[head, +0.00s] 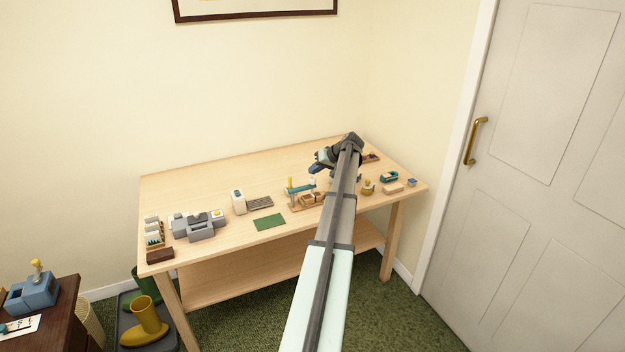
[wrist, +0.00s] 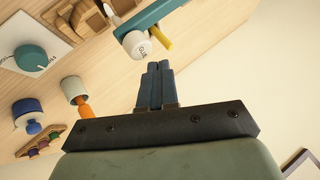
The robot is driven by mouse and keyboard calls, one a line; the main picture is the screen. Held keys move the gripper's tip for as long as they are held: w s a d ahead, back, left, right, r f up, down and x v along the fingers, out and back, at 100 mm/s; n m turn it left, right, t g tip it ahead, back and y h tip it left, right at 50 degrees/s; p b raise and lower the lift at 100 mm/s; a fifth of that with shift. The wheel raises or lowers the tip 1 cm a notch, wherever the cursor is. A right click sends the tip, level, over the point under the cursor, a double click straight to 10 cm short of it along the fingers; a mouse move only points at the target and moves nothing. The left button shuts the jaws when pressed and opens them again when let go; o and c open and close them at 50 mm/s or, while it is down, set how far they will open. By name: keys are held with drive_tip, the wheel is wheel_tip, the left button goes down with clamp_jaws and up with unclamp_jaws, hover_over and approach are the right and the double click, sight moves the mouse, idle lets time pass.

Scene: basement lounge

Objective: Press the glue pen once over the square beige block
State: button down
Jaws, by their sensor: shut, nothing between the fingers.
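The glue pen (wrist: 137,44), a white cap-like body marked "GLUE", sits on a teal arm (wrist: 155,14) with a yellow piece (wrist: 162,38) beside it in the wrist view. In the head view the stand with its teal arm (head: 299,189) is left of my gripper. Wooden pieces (wrist: 88,17) lie near the pen; in the head view they sit in a wooden tray (head: 297,209) under the arm. I cannot tell clearly which is the square beige block. My gripper (wrist: 154,68) is shut and empty, close to the pen and apart from it.
A teal knob (wrist: 30,57) on a white plate, a white cup (wrist: 72,87) with an orange stick, a blue-topped jar (wrist: 27,112) and a wooden rack (wrist: 40,146) stand nearby. A green mat (head: 269,222) and grey machine (head: 199,226) are left on the table (head: 195,180). The back is clear.

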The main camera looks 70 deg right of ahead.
sight(315, 178)
drive_tip(key=shift+r, duration=2.5)
